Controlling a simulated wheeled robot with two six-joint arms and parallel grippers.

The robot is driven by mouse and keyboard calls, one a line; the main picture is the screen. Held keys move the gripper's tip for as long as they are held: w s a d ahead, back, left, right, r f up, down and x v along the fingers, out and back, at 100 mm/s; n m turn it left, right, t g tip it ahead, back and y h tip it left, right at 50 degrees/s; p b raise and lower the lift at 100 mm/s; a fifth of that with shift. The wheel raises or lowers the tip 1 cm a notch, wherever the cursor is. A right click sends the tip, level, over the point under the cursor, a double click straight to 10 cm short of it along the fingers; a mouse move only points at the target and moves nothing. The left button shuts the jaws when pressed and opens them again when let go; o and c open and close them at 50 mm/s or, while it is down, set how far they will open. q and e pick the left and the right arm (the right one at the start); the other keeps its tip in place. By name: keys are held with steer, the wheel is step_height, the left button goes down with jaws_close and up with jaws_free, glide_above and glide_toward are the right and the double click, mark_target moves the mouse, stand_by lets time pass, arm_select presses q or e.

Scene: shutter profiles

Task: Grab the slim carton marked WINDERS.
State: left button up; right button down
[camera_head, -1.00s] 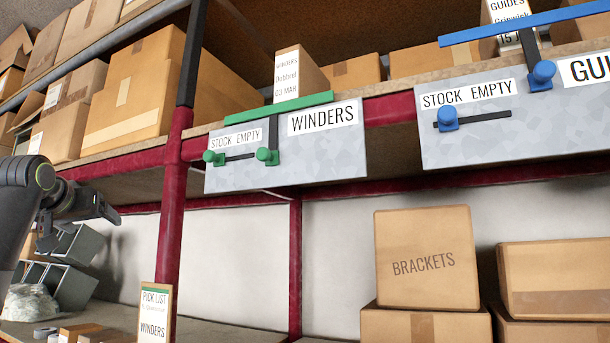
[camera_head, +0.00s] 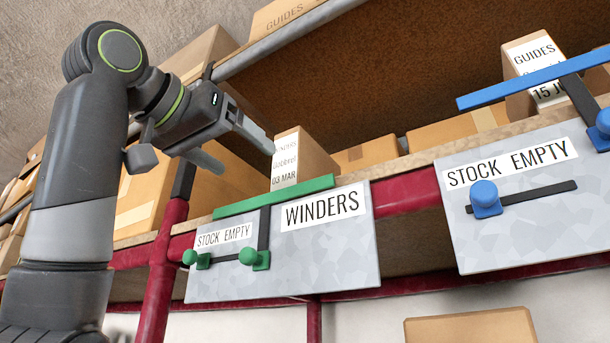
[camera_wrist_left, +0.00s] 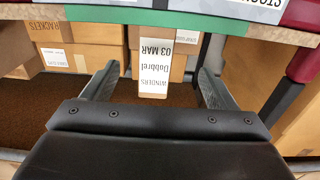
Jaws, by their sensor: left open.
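The slim carton marked WINDERS (camera_head: 312,158) stands upright on the shelf, behind the green bar (camera_head: 275,196) above the grey WINDERS panel (camera_head: 345,238). Its white label also reads Dabbrel, 03 MAR. My left gripper (camera_head: 246,158) is open and empty, raised at shelf height just left of the carton in the head view. In the left wrist view the carton (camera_wrist_left: 154,64) appears upside down, between the two spread fingers (camera_wrist_left: 160,72). I cannot tell whether the fingertips reach past its face. My right gripper is not in view.
The green bar runs along the shelf edge (camera_head: 400,163) before the carton. A red post (camera_head: 160,275) stands at left. Large brown boxes (camera_head: 225,185) are left of the carton. A GUIDES carton (camera_head: 530,75) stands behind a blue bar (camera_head: 530,80) at right.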

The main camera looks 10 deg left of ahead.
mark_target(283, 184)
arm_select(q)
steer(key=p+x, duration=0.1)
steer(key=x, duration=0.2)
steer(key=p+x, duration=0.1)
steer(key=x, duration=0.5)
steer(key=shift+w+d+f+p, duration=0.1)
steer(key=shift+d+f+p, duration=0.15)
steer(key=shift+d+p, duration=0.15)
steer(key=shift+a, duration=0.2)
steer(key=shift+r+p, duration=0.2)
steer(key=shift+p, duration=0.25)
steer(key=p+x, duration=0.3)
steer(key=x, duration=0.1)
steer(key=shift+d, duration=0.15)
steer(key=shift+w+d, duration=0.1)
steer(key=shift+w, duration=0.2)
steer(key=shift+w+f, duration=0.1)
steer(key=shift+w, duration=0.05)
steer(key=c, duration=1.1)
steer(key=shift+c, duration=1.1)
steer(key=shift+s, duration=0.2)
steer(key=shift+c, duration=0.2)
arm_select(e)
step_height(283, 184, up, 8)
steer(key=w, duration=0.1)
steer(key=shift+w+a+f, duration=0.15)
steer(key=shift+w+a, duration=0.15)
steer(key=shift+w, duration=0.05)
